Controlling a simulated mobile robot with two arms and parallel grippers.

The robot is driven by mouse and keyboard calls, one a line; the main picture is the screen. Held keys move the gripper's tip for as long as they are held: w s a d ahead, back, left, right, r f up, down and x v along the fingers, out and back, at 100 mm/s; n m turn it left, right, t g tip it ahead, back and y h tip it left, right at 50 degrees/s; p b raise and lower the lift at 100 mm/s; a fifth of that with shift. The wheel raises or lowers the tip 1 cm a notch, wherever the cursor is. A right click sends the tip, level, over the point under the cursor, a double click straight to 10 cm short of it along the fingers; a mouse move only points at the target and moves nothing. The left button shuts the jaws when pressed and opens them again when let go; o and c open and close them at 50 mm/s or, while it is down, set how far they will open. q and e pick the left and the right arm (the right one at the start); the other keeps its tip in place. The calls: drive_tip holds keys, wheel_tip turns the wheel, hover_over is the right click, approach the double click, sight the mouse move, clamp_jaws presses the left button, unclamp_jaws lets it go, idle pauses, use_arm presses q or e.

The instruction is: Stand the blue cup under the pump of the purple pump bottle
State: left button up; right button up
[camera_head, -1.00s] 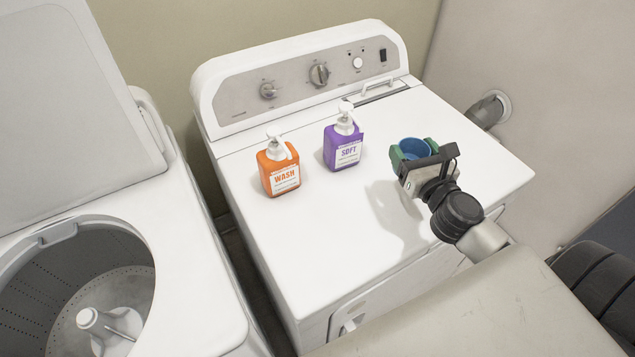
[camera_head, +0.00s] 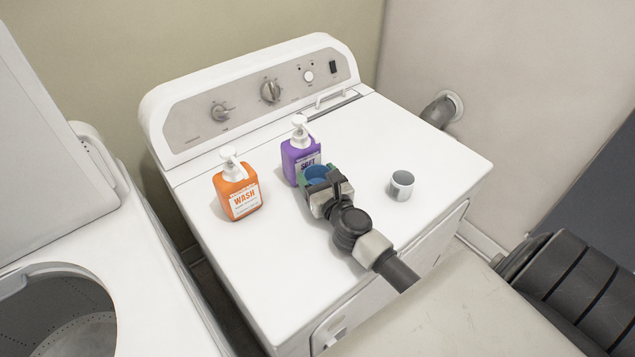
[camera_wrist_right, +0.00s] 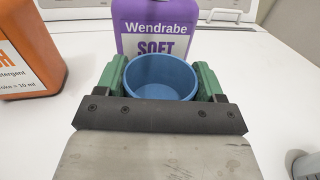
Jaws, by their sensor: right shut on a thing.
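The purple pump bottle (camera_head: 298,158), labelled SOFT, stands on the white dryer top, its white pump (camera_head: 299,128) on top. My right gripper (camera_head: 319,177) is shut on the blue cup (camera_head: 316,174), just in front of the purple bottle. In the right wrist view the blue cup (camera_wrist_right: 161,78) sits upright between the green fingers, with the purple bottle (camera_wrist_right: 152,30) close behind it. I cannot tell whether the cup's base touches the dryer top, or whether the cup touches the bottle. The pump is out of the wrist view. My left gripper is not in view.
An orange pump bottle (camera_head: 237,190), labelled WASH, stands left of the purple one. A grey-white cup (camera_head: 401,185) stands to the right on the dryer top (camera_head: 270,265). The front of the dryer top is clear. An open washer (camera_head: 150,300) is at the left.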

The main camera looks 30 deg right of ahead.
drive_tip(key=shift+f, duration=0.3)
drive_tip(key=shift+f, duration=0.15)
drive_tip(key=o, duration=0.9)
drive_tip(key=shift+s, duration=0.15)
drive_tip(key=s, duration=0.3)
drive_tip(key=s+a+b, duration=0.1)
drive_tip(key=s, duration=0.3)
drive_tip(key=s+b, duration=0.1)
drive_tip(key=s, duration=0.2)
drive_tip(key=shift+s+a, duration=0.15)
drive_tip(key=shift+a, duration=0.15)
drive_tip(key=shift+s+a, duration=0.1)
drive_tip(key=shift+s, duration=0.6)
